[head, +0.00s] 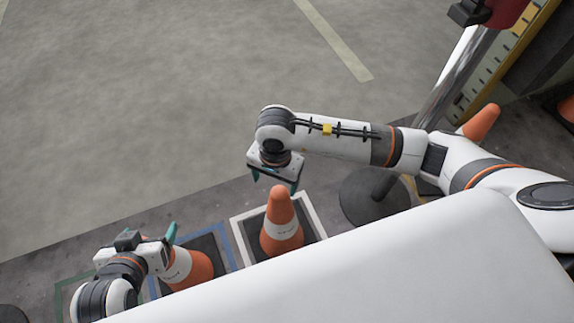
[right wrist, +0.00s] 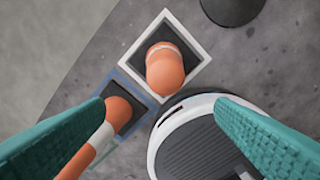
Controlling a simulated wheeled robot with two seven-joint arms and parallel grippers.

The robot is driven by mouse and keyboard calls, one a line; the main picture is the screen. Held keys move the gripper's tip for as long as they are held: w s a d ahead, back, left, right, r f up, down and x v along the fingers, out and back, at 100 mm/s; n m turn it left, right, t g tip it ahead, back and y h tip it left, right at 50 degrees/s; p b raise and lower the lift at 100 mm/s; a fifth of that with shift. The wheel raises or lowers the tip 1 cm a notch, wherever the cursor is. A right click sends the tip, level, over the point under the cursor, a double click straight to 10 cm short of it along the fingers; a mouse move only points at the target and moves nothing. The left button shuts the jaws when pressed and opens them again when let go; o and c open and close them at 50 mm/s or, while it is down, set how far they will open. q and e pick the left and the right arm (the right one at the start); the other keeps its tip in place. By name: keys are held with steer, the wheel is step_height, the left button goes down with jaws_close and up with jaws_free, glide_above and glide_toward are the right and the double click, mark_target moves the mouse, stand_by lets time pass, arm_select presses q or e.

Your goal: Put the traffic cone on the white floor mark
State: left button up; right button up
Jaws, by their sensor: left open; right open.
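An orange traffic cone with a white band (head: 282,228) stands upright on a dark base inside the white square floor mark (head: 317,213). The same cone (right wrist: 166,72) and white mark (right wrist: 190,32) show in the right wrist view. A second banded cone (head: 199,270) is at the blue mark, partly hidden by my left gripper (head: 168,250); I cannot tell whether it is tilted. My left gripper is open beside that cone, one teal finger showing. My right gripper (head: 275,182) is open and empty, above and behind the cone on the white mark.
The blue floor mark (head: 231,257) adjoins the white one, and a green-edged mark (head: 62,295) lies further left. A round dark pole base (head: 372,200) stands right of the white mark. Another cone (head: 481,122) is at the right. The grey floor behind is clear.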

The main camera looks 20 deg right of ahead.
steer(key=s+a+r+m+g+y, duration=0.1)
steer(key=s+a+r+y, duration=0.15)
steer(key=a, duration=0.25)
steer(key=s+a+r+m+y, duration=0.2)
steer(key=a+r+y, duration=0.1)
steer(key=a+y, duration=0.15)
steer(key=s+a+r+m+g+y, duration=0.1)
steer(key=s+a+r+y, duration=0.2)
steer(key=a, duration=0.3)
steer(key=w+r+m+t+y, duration=0.4)
steer(key=r+m+t+y, duration=0.55)
steer(key=r+m, duration=0.65)
steer(key=w+d+r+m+t+h, duration=0.1)
steer(key=w+d+m+t+h, duration=0.25)
steer(key=m+t, duration=0.4)
steer(key=w+d+r+m+t+h, duration=0.25)
steer(key=d+m+t, duration=0.2)
steer(key=m, duration=0.55)
steer(key=w+d+f+m+g+h, duration=0.1)
steer(key=w+d+f+m+h, duration=0.1)
steer(key=d+f+m+h, duration=1)
steer(key=s+d+f+m+g, duration=0.3)
steer(key=s+f+m+g, duration=0.6)
steer(key=f+m, duration=0.1)
steer(key=shift+s+f+m, duration=0.25)
steer(key=shift+s+m, duration=0.15)
steer(key=shift+m, duration=0.35)
